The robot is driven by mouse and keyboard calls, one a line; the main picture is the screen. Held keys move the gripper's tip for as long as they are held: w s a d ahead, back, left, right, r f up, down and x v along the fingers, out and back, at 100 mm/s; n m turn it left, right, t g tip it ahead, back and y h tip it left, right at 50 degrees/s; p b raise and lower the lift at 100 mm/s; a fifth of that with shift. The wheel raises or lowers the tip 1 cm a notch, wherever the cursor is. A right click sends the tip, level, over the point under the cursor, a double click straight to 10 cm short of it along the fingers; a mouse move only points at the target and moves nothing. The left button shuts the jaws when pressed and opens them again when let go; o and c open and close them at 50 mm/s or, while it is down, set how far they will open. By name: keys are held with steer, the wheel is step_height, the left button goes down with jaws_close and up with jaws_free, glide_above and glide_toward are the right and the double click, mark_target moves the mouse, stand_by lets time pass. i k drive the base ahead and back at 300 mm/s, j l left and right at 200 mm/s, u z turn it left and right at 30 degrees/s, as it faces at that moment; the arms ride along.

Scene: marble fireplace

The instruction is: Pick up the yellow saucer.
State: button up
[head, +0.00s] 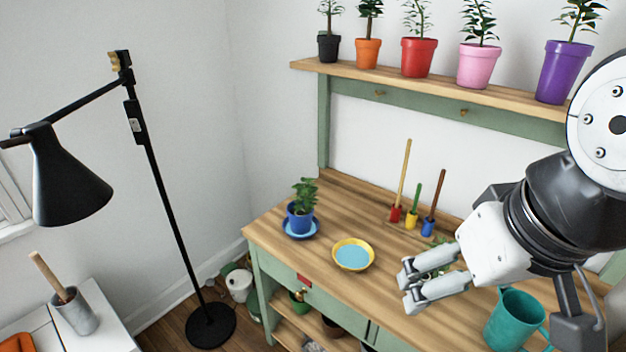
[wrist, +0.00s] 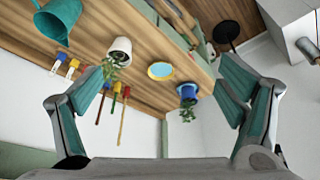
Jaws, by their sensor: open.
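The yellow saucer (head: 372,262) lies on the wooden bench top, with a light blue inside. It also shows in the wrist view (wrist: 151,76), between my fingers in the picture but farther away. My gripper (head: 406,287) is open and empty, above the bench to the right of the saucer and apart from it. In the wrist view its two fingers (wrist: 166,80) are spread wide at left and right.
A plant in a blue pot (head: 300,222) stands on a blue saucer left of the yellow one. Several small tools (head: 412,220) stand behind. A teal watering can (head: 508,322) is at right, and a white pot (wrist: 121,46) with a plant is near my gripper. A shelf (head: 430,88) holds potted plants.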

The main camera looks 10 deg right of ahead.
mark_target(351, 254)
steer(key=k, duration=0.1)
steer(key=i+j+z, duration=0.25)
steer(key=j+z, duration=0.25)
steer(key=i+j+z, duration=0.25)
steer(key=j, duration=0.15)
steer(key=k+l, duration=0.05)
steer(key=k, duration=0.05)
